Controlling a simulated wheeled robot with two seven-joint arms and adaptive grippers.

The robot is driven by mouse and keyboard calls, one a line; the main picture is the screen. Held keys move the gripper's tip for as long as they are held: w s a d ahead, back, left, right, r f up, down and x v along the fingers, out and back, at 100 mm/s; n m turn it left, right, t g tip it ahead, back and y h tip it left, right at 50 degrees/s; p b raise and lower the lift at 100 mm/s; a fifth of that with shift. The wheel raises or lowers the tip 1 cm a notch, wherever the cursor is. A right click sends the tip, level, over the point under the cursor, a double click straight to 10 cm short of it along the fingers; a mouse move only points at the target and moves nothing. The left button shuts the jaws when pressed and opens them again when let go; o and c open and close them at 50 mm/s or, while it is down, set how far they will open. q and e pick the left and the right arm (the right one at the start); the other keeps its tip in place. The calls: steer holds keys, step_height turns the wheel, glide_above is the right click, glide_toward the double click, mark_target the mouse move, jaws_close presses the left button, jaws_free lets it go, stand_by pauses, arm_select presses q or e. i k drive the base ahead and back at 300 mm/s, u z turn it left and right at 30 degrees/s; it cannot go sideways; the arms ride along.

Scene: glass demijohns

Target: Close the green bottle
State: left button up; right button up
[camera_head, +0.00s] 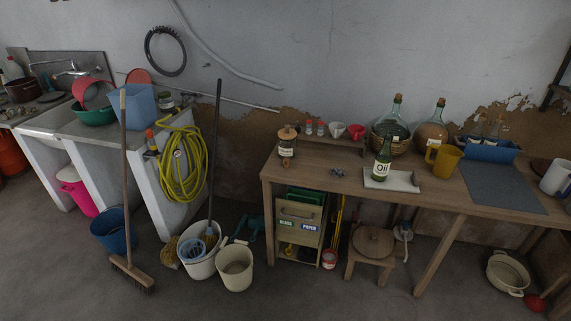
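A green bottle (381,169) with a white label reading "Oil" stands upright on a white tray (400,186) on the wooden table (330,185). Its neck points up; the mouth is too small to tell whether a stopper is in it. A small dark thing lies on the tray to the right of the bottle, too small to name. Neither of my grippers is in view.
Two glass demijohns (433,129) stand behind the bottle, one in a basket. A yellow jug (444,161) is to its right, then a grey mat (500,187). A lidded jar (287,143) is at left. A stool (371,246) and buckets (235,269) stand on the floor.

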mark_target(383, 158)
steer(key=u, duration=0.15)
steer(key=i, duration=0.45)
steer(key=u, duration=0.55)
steer(key=i, duration=1.65)
steer(key=z, duration=0.15)
